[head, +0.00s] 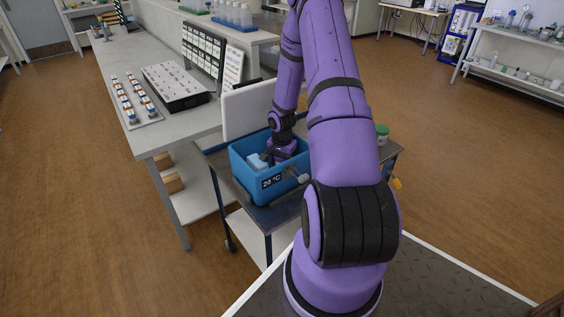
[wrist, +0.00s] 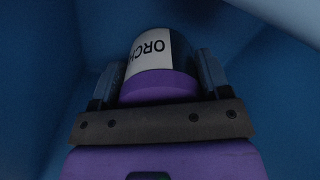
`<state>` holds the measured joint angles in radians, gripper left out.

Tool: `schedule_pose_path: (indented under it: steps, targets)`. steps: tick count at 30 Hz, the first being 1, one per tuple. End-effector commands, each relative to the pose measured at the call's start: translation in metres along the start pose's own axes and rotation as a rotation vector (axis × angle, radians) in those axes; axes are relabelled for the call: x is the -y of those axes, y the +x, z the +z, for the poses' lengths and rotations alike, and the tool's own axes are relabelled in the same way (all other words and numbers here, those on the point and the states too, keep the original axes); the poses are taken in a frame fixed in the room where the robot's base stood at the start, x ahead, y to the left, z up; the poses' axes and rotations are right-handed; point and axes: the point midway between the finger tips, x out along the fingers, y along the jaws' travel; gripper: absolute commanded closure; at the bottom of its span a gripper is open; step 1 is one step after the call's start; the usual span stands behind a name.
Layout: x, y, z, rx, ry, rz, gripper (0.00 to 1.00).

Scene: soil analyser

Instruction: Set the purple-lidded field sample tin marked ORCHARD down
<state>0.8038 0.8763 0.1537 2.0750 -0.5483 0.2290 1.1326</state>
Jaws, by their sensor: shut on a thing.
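The ORCHARD tin (wrist: 150,55) is between my gripper's fingers in the wrist view. Its purple lid (wrist: 160,86) faces my palm, and its white label shows the letters "ORC". My gripper (wrist: 158,80) is shut on the tin, one finger on each side. In the head view my gripper (head: 281,150) reaches down inside a blue box (head: 256,184) marked "20 °C". The tin is hidden there by the gripper and the box wall. I cannot tell whether the tin touches the box floor.
The box stands on a small trolley (head: 231,187), with a white lid or panel (head: 247,108) upright behind it. A green-lidded jar (head: 382,134) stands on the trolley's right. A pale blue block (head: 257,161) lies in the box. The bench at left holds a rack of small jars (head: 137,98).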

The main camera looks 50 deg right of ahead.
Motion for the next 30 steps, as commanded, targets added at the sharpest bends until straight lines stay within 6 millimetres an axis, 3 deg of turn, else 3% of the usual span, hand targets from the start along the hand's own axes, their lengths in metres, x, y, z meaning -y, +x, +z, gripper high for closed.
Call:
schedule_pose_path:
  steps: [11, 12, 15, 25, 30]
  targets:
    - [0.0, 0.005, 0.0, -0.001, 0.0, -0.001, 0.59]
    - [0.0, 0.005, 0.0, -0.001, 0.0, -0.001, 0.25]
    - [0.0, 0.005, 0.0, -0.001, 0.0, -0.001, 0.04]
    - [0.0, 0.002, 0.0, -0.001, 0.001, -0.001, 0.04]
    - [0.0, -0.016, -0.002, -0.004, 0.001, -0.002, 0.04]
